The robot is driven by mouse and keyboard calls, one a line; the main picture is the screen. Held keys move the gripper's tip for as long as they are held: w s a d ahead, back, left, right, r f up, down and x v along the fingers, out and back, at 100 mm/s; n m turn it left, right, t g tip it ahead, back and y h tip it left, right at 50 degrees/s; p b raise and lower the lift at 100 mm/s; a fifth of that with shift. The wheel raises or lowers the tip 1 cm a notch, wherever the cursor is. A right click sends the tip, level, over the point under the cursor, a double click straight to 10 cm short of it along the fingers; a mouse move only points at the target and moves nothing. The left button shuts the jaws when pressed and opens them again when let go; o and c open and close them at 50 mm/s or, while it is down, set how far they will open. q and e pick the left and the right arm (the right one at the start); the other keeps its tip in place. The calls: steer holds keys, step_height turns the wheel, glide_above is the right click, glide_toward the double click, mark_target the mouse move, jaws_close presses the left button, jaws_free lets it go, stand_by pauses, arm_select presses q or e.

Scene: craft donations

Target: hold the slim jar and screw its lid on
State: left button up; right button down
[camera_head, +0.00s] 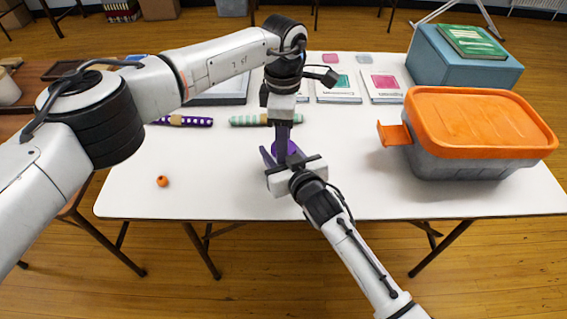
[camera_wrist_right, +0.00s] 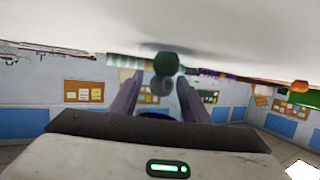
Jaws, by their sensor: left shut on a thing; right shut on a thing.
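My left gripper (camera_head: 283,148) points straight down over the front of the table and is shut on a bright purple round piece, apparently the lid (camera_head: 291,147). My right gripper (camera_head: 276,160) reaches in from the front, just below it, shut on the slim jar, which it hides in the head view. In the right wrist view, which is upside down, a dark green and grey piece, apparently the jar (camera_wrist_right: 165,65), shows between the right gripper's fingers (camera_wrist_right: 162,95). A strip of purple shows low between them. Whether lid and jar touch is hidden.
An orange ball (camera_head: 162,181) lies on the white table (camera_head: 220,190) at left. A purple dotted roll (camera_head: 190,121) and a green striped roll (camera_head: 250,120) lie behind. A grey bin with orange lid (camera_head: 480,120) stands at right. The table's front left is mostly clear.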

arm_select(q)
steer(key=m, duration=0.6)
arm_select(e)
steer(key=shift+f, duration=0.1)
arm_select(q)
steer(key=o, duration=1.2)
steer(key=shift+o, duration=0.2)
step_height(320, 180, up, 12)
arm_select(e)
steer(key=c, duration=0.9)
jaws_free()
